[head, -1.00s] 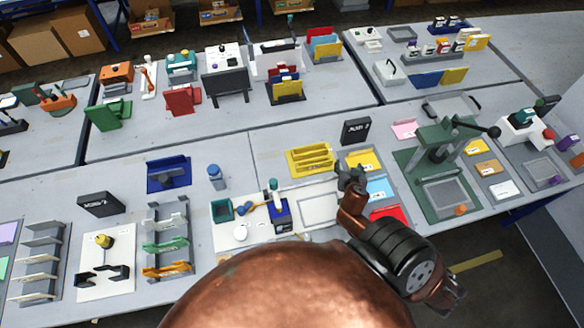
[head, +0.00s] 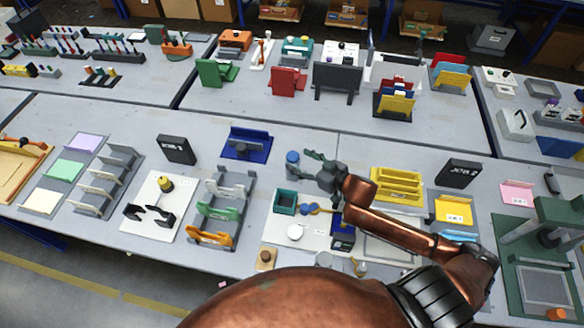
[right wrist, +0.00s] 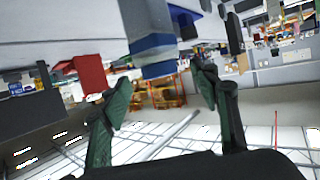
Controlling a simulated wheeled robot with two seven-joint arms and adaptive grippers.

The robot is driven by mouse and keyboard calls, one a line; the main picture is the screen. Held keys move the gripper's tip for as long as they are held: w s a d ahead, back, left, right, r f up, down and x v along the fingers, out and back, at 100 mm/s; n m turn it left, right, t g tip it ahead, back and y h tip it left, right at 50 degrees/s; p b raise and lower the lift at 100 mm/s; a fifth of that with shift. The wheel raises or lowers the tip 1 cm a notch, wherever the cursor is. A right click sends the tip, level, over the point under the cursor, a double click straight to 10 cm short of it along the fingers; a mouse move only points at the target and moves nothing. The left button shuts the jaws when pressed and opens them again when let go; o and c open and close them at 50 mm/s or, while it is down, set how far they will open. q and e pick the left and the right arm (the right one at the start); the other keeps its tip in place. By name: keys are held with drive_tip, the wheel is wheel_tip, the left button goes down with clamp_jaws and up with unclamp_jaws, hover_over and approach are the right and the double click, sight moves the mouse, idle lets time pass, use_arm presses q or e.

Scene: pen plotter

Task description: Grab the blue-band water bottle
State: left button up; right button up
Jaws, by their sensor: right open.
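The blue-band water bottle (head: 292,162) stands upright on the grey table in the head view, its blue top showing. In the right wrist view the bottle (right wrist: 150,30) hangs upside down in the picture, grey with a blue band and a blue end. My right gripper (head: 313,167) is just right of the bottle in the head view, fingers pointing toward it. In the right wrist view the open green-padded fingers (right wrist: 163,90) lie on either side of the bottle's line, with a gap to it and nothing held. My left gripper is not in view.
A blue tray (head: 246,143) stands left of the bottle. A teal open box (head: 285,202) is in front of it. A yellow rack (head: 397,185) and a black sign (head: 458,172) are to the right. The table behind the bottle is clear.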

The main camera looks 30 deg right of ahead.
sight(296, 159)
drive_tip(key=x, duration=0.4)
drive_tip(key=shift+w+a, duration=0.15)
drive_tip(key=shift+w, duration=0.1)
drive_tip(key=shift+s+f, duration=0.15)
drive_tip(key=shift+f, duration=0.05)
clamp_jaws()
idle(0.3)
